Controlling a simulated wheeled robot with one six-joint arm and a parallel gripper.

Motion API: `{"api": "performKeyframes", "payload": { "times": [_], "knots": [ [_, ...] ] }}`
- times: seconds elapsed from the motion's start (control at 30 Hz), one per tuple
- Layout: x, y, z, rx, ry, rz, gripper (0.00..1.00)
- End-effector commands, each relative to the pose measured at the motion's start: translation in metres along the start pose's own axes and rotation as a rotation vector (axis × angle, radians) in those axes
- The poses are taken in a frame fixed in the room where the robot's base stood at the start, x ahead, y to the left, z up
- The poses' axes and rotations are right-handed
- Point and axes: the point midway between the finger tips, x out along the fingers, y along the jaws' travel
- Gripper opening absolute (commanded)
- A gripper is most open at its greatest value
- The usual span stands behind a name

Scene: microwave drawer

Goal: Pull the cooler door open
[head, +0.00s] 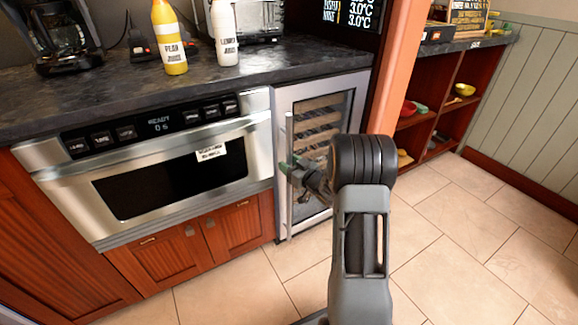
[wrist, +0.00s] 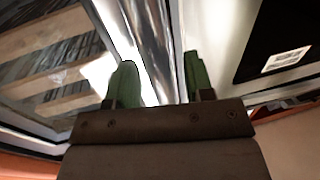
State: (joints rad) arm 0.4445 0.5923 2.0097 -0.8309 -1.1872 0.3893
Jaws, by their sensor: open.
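The cooler (head: 348,100) stands under the counter, right of the microwave drawer, with a silver-framed glass door and wooden racks inside. Its door looks shut. A vertical silver bar handle (head: 289,215) runs down the door's left side. My gripper (head: 290,166) is at the handle, around mid-height, partly hidden by my own arm. In the wrist view the two green fingers of my gripper (wrist: 160,78) are open, with the shiny handle (wrist: 152,35) running between them. I cannot tell whether either finger touches it. The cooler door's glass (wrist: 45,65) is on the left there.
The steel microwave drawer (head: 225,178) is left of the cooler, above wooden cabinets (head: 160,262). A yellow bottle (head: 169,40) and a white bottle (head: 224,35) stand on the dark counter (head: 110,95). An orange post (head: 395,65) is right of the cooler. The tiled floor (head: 470,235) in front is clear.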

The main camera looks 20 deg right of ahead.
Motion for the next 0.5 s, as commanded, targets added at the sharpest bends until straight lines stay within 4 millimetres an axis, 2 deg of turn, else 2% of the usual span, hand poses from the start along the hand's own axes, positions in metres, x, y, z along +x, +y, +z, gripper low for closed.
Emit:
{"api": "performKeyframes", "payload": {
  "times": [0.37,0.5],
  "knots": [
    [0.0051,-0.0005,-0.0001,0.0,0.0,-0.001,0.48],
    [0.0049,-0.0004,-0.0001,0.0,0.0,-0.001,0.37]
  ]
}}
